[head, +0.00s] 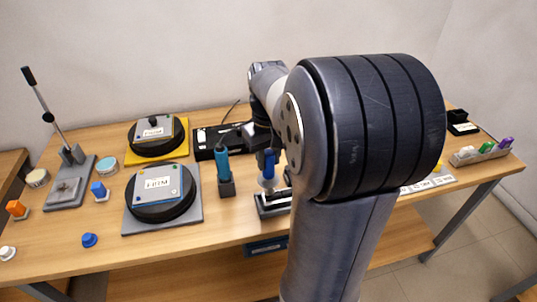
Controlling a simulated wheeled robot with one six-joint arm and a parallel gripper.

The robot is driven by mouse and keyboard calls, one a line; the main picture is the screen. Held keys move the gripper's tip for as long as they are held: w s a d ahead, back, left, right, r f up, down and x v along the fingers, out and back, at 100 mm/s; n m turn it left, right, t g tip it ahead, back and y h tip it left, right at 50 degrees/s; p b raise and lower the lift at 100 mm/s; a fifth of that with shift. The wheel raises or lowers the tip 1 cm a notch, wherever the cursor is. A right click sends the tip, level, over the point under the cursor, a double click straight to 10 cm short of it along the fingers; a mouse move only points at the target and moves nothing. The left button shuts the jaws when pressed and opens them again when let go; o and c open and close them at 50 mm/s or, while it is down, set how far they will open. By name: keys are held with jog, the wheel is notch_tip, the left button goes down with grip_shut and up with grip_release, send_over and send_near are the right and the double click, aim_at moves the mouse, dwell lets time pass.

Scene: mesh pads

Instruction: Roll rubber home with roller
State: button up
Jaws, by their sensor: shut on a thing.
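My gripper (264,147) is partly hidden behind my arm's large joint. It is shut on the upright blue handle (268,164) of what looks like the roller. The tool's lower end is over a grey-and-black fixture (266,211) near the table's front edge. Its pale lower part is just above or touching the fixture; I cannot tell which. The rubber itself cannot be made out, and the fixture's right side is hidden by my arm.
A teal tool (223,166) stands in a black holder left of the gripper. Two round black pads with labelled plates (160,184) (154,129) sit further left. A lever press (72,180) stands at far left. A tray of coloured pieces (482,153) is at far right.

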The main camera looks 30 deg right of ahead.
jog(key=shift+f+b, duration=0.55)
jog(key=shift+f, duration=0.5)
dwell(0.4)
